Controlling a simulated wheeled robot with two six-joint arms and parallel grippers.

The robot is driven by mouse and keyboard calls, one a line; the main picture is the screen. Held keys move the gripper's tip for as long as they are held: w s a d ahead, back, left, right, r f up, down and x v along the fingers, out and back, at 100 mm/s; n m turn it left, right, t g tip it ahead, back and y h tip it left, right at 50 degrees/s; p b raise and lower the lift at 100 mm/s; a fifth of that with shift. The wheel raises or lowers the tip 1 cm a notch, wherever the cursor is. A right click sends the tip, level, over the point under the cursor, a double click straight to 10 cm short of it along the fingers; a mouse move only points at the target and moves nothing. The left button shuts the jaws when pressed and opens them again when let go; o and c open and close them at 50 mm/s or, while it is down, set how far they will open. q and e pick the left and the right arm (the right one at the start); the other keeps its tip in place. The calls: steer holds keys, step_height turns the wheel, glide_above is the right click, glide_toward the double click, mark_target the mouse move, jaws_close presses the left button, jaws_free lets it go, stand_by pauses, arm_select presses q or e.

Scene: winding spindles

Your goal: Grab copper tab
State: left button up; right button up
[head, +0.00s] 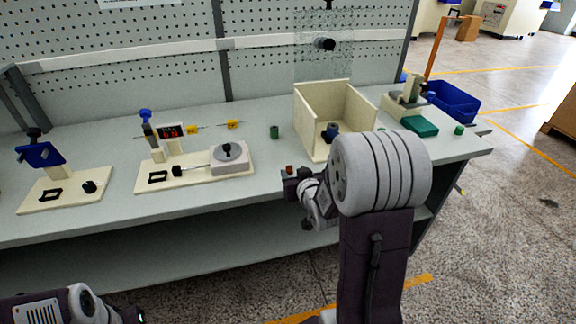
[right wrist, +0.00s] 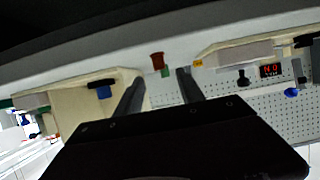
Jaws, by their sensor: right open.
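A small copper-red piece (head: 289,168), which I take for the copper tab, is at the front part of the bench, just beyond my right gripper (head: 297,186). In the right wrist view it is a short reddish-brown block (right wrist: 158,61) between and beyond the fingertips. My right gripper (right wrist: 160,79) is open, with nothing between its fingers. In the head view my right arm partly hides the fingers. Part of my left arm shows at the bottom left, but its gripper is out of view.
A cream open box (head: 312,125) stands right of the piece, with a dark blue item inside. A winding fixture (head: 215,175) with a red display stands to the left. A green spool (head: 274,132) is behind. Another fixture (head: 60,192) is far left; a blue bin (head: 455,103) is at right.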

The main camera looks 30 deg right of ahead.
mark_target(289, 167)
steer(key=shift+w+d+f+b, duration=0.3)
steer(key=shift+w+f+b, duration=0.1)
steer(key=shift+w, duration=0.2)
steer(key=shift+w+f, duration=0.15)
steer(key=shift+w, duration=0.45)
steer(key=x, duration=0.5)
steer(key=shift+s, duration=0.1)
jaws_close()
